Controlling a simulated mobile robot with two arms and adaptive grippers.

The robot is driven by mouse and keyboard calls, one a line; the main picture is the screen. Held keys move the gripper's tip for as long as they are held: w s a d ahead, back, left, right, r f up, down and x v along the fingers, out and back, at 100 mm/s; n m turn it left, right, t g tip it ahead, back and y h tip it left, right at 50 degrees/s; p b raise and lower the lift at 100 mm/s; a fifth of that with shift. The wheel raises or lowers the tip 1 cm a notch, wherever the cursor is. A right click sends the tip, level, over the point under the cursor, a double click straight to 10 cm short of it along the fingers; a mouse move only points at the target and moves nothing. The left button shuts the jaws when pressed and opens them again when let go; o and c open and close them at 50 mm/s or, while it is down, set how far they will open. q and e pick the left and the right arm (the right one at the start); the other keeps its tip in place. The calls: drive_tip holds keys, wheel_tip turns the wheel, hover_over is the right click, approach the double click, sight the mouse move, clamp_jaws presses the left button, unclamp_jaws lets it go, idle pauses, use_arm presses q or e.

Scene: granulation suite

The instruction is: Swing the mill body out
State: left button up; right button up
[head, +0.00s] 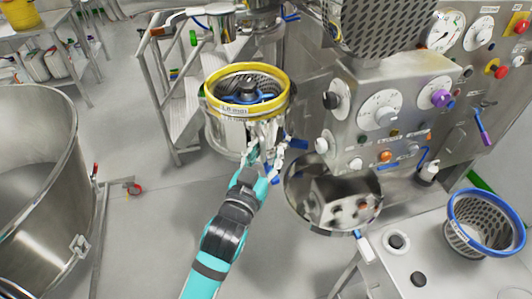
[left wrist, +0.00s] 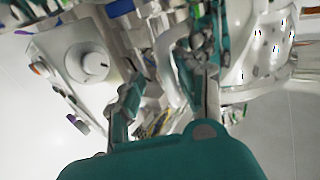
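The mill body (head: 222,137) is a steel drum with a yellow top ring (head: 215,82), a label on its front and a perforated basket inside with a dark hub (head: 248,88). It stands left of the control panel. My left gripper (head: 268,152) is at its front right side, over its wall in the head view. A blue handle-like part (head: 297,143) shows just right of the fingers. In the left wrist view the fingers (left wrist: 165,85) stand apart; I cannot tell whether they touch the drum. My right gripper is not in view.
The control panel (head: 390,75) with dials and knobs stands at the right, with a round steel bowl (head: 300,195) below it. A blue-rimmed basket (head: 470,235) sits on a steel table (head: 450,282). A large steel vessel (head: 35,190) stands left, and steps (head: 185,125) stand behind.

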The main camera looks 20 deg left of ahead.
use_arm(q)
drive_tip(key=shift+a, duration=0.1)
drive_tip(key=shift+s, duration=0.15)
drive_tip(key=s, duration=1.1)
drive_tip(key=shift+s+a, duration=0.35)
drive_tip(key=shift+a, duration=0.1)
